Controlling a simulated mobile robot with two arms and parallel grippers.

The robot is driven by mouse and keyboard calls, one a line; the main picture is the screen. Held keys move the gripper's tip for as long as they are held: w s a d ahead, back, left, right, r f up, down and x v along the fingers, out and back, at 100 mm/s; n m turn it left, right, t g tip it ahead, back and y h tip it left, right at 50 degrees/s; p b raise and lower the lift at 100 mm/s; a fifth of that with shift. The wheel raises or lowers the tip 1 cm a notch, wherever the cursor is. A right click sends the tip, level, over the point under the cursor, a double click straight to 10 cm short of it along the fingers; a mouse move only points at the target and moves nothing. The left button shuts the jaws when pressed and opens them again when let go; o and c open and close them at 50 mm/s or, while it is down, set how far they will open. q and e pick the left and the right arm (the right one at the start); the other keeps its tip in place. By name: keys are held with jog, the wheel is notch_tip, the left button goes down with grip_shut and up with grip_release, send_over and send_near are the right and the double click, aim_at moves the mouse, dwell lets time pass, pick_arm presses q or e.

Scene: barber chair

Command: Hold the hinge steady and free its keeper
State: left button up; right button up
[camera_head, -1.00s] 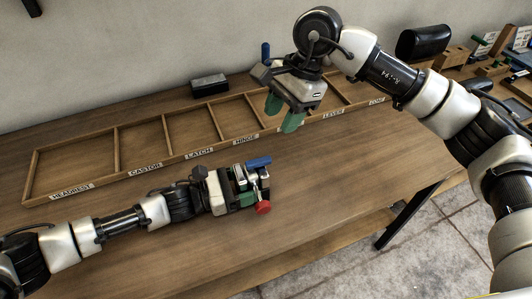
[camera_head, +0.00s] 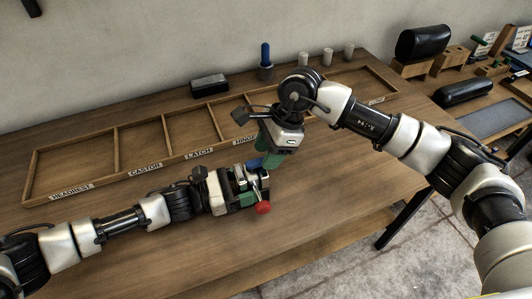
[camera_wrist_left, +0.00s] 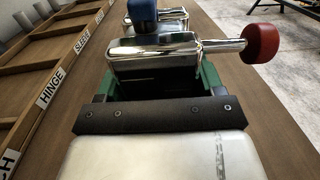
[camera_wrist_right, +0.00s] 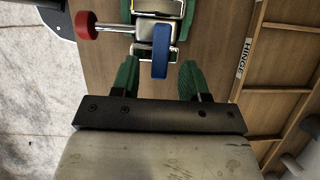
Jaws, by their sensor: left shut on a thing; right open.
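The hinge is a chrome block, seen in the left wrist view (camera_wrist_left: 155,50), with a red knob (camera_head: 263,208) on a short stem and a blue bar (camera_wrist_right: 161,52), probably the keeper. My left gripper (camera_head: 243,190) is shut on the hinge and holds it over the table; its green fingers lie on both sides of the chrome. My right gripper (camera_wrist_right: 158,78) is open and points down just above the hinge. In the right wrist view the blue bar lies ahead of and between its green fingertips, with no visible contact. In the head view the right fingers partly hide the blue bar.
A wooden tray (camera_head: 121,150) with labelled compartments, including HINGE, lies behind the arms. A blue-handled tool (camera_head: 265,55), pale cylinders and a dark box (camera_head: 209,85) stand at the back. The front of the table (camera_head: 180,245) is clear.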

jog(key=shift+a+f, duration=0.2)
jog(key=shift+f, duration=0.3)
grip_shut()
